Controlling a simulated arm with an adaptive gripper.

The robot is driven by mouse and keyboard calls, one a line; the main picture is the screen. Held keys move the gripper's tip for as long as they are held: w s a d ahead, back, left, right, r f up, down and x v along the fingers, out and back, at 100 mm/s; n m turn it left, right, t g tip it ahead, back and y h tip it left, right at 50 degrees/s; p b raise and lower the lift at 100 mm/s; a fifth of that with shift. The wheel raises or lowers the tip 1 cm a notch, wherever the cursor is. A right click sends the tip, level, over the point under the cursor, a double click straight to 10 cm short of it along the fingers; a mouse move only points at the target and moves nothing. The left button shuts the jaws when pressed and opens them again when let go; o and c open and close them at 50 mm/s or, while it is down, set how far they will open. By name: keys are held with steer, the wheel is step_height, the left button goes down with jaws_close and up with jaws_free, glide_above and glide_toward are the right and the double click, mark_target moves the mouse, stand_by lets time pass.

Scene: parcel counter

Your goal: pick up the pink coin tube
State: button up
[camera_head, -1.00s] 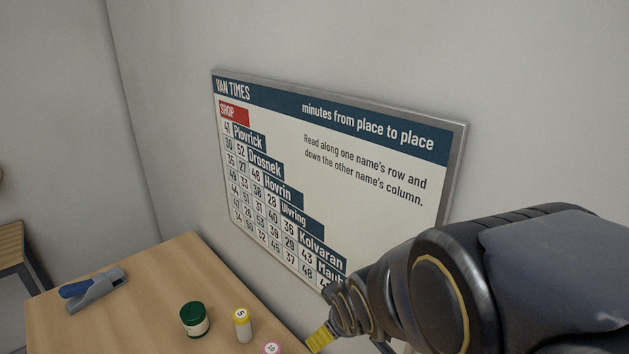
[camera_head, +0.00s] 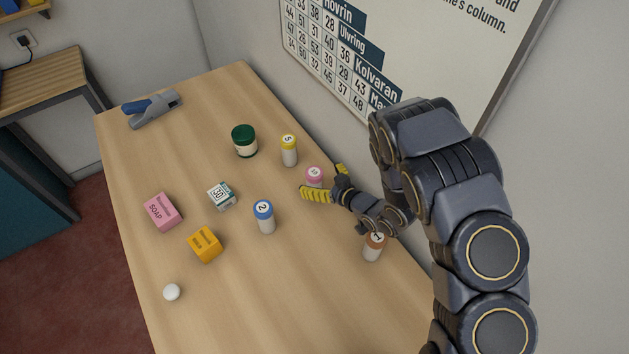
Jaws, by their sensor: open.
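The pink coin tube (camera_head: 314,173) stands upright on the wooden counter near the wall, its pink cap on top; its lower part is hidden behind a yellow finger. My gripper (camera_head: 324,182) is open, low over the counter at the tube. One yellow finger lies in front of the tube in the picture and the other shows just right of it. The tube appears between or just beyond the fingers; I cannot tell whether either touches it.
The yellow-capped tube (camera_head: 289,151) stands close behind; a green-lidded jar (camera_head: 244,141) is left of it. A blue-capped tube (camera_head: 264,217) and a brown-capped tube (camera_head: 374,247) stand nearer. Boxes, pink (camera_head: 161,211) and orange (camera_head: 204,244), lie left. The wall (camera_head: 560,190) is close right.

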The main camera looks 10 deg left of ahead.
mark_target(310, 172)
steer(key=shift+x, duration=2.5)
jaws_close()
